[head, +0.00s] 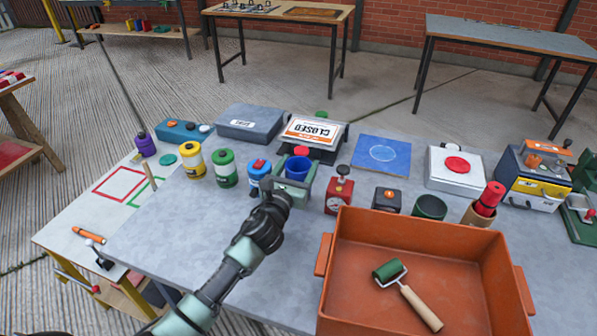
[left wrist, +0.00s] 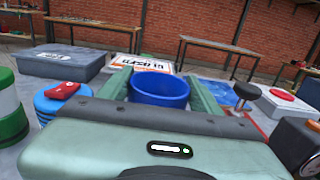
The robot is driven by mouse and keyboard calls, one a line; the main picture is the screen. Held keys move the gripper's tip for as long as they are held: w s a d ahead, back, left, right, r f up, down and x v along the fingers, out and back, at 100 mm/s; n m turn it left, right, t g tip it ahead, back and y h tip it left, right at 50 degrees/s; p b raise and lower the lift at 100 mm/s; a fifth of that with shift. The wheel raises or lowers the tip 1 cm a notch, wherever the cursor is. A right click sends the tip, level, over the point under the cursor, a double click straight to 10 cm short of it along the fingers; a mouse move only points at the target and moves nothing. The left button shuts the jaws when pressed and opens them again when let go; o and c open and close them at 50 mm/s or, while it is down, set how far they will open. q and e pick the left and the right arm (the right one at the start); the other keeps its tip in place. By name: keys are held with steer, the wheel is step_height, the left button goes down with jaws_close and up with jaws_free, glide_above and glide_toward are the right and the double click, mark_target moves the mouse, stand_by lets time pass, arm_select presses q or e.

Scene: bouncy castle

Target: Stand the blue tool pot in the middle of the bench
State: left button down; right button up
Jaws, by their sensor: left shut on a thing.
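My left gripper (head: 293,182) is shut on the pot, one finger on each side. The pot's lower part is hidden by the gripper, so I cannot tell whether it touches the bench. My right gripper is not in view.
A blue can with a red top (head: 258,177) stands close left of my gripper, and a red box with a dial (head: 338,193) close right. A CLOSED sign (head: 314,131) is behind. An orange tray (head: 425,262) holds a roller (head: 408,295). Bare bench lies front left.

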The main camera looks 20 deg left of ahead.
arm_select(q)
steer(key=shift+f, duration=0.35)
steer(key=shift+f, duration=0.1)
steer(key=shift+c, duration=1.5)
jaws_free()
steer(key=shift+f, duration=0.1)
steer(key=shift+r, duration=0.2)
steer(key=s, duration=1.2)
steer(key=shift+a, duration=0.2)
